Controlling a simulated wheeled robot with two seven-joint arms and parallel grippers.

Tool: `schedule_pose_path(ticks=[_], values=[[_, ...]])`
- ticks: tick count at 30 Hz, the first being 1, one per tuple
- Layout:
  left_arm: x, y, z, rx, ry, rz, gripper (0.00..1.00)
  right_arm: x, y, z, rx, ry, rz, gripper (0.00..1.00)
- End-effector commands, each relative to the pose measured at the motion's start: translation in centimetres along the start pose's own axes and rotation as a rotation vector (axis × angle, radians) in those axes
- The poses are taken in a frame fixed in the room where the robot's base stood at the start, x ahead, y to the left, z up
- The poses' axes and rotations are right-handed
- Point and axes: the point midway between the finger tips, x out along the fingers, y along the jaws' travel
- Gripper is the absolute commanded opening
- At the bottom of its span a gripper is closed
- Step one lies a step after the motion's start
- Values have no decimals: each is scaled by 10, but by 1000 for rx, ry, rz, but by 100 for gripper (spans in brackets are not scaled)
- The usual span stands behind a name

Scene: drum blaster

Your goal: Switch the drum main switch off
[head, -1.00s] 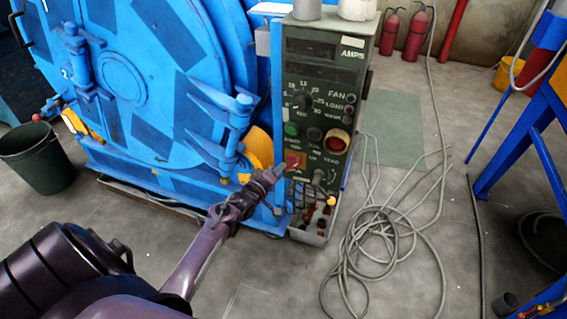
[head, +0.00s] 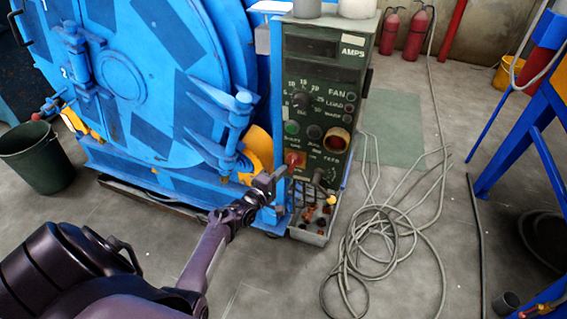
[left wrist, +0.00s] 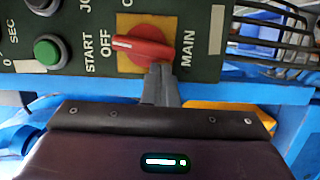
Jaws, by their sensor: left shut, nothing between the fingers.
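The main switch is a red rotary knob (left wrist: 143,48) on a yellow plate in the left wrist view. Its white mark points left, toward the word OFF. It also shows low on the dark green control panel (head: 322,110) in the head view (head: 295,159). My left gripper (head: 280,172) is shut and empty, just left of and below the knob. In the left wrist view its fingertips (left wrist: 161,70) lie at the knob's lower edge; I cannot tell if they touch it. My right gripper is not in view.
The blue drum (head: 125,80) stands left of the panel. A metal basket (head: 312,222) sits under it. Loose grey cables (head: 375,245) lie on the floor to the right. A green bin (head: 38,158) is at the left. A green button (left wrist: 47,50) is near the knob.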

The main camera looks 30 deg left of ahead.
Motion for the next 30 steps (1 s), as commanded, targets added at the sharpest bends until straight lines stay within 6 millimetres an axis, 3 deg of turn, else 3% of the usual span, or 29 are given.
schedule_pose_path(ticks=[30], values=[[1,-1,1,-65,0,17,0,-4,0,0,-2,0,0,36]])
